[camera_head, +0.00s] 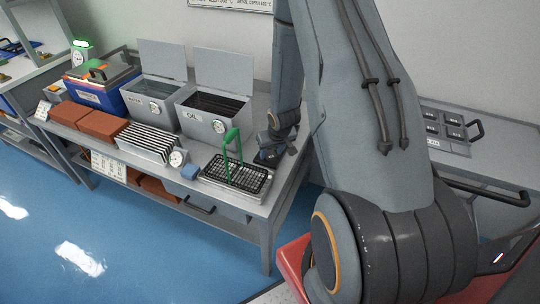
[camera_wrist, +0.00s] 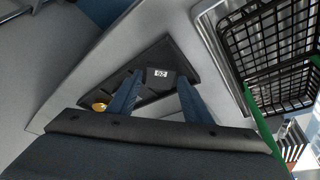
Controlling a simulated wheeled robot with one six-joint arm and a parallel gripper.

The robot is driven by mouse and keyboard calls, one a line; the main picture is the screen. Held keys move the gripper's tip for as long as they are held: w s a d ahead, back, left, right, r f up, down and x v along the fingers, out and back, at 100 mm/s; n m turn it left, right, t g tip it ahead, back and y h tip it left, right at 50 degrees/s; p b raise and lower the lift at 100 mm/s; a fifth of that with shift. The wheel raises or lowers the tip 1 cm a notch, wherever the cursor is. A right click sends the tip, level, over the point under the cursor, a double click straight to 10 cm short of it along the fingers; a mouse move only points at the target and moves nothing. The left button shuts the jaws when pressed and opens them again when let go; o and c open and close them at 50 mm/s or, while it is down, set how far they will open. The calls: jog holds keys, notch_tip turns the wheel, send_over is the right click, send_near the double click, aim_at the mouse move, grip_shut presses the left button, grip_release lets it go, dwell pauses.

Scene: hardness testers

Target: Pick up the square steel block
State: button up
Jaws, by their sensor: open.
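My gripper (camera_wrist: 158,92) is open in the wrist view, its two blue fingers apart with nothing seen held between them. I cannot tell whether the label is on a steel block. A round brass-coloured piece (camera_wrist: 100,106) shows left of the left finger. In the head view my gripper (camera_head: 272,155) is low over the bench's right end, beside the black wire basket. I cannot make out the square steel block for certain in either view.
The wire basket (camera_head: 236,177) with its upright green handle (camera_head: 232,140) stands close left of my gripper. Grey open-lidded tanks (camera_head: 208,128), brown bricks (camera_head: 102,124) and a small blue block (camera_head: 189,172) are further left. A labelled tray (camera_head: 455,146) lies on the right-hand table.

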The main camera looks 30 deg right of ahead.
jog(key=shift+w+f, duration=0.1)
jog(key=shift+f, duration=0.25)
jog(key=c, duration=1)
jog(key=shift+r, duration=0.1)
